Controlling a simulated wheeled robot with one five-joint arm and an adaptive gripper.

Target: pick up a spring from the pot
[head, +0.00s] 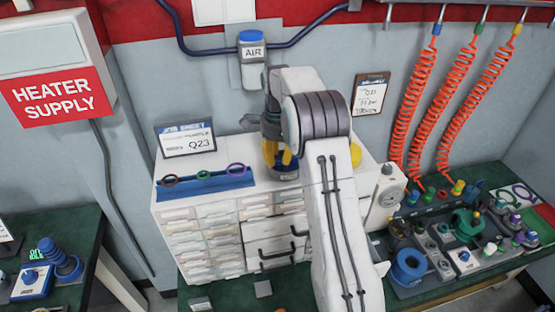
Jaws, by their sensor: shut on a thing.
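A dark blue pot (287,173) stands on top of the white drawer cabinet, just left of my arm. My gripper (277,156) points down at the pot, with its yellow fingertips at or inside the rim. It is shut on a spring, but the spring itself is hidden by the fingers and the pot. I cannot tell whether the spring has cleared the pot's rim.
A blue rack (205,183) with several coloured rings lies left of the pot, before a Q23 sign (187,140). The white drawer cabinet (220,234) stands on a green bench. Orange coiled hoses (413,105) hang at right above crowded fittings. A yellow object (356,155) shows behind my arm.

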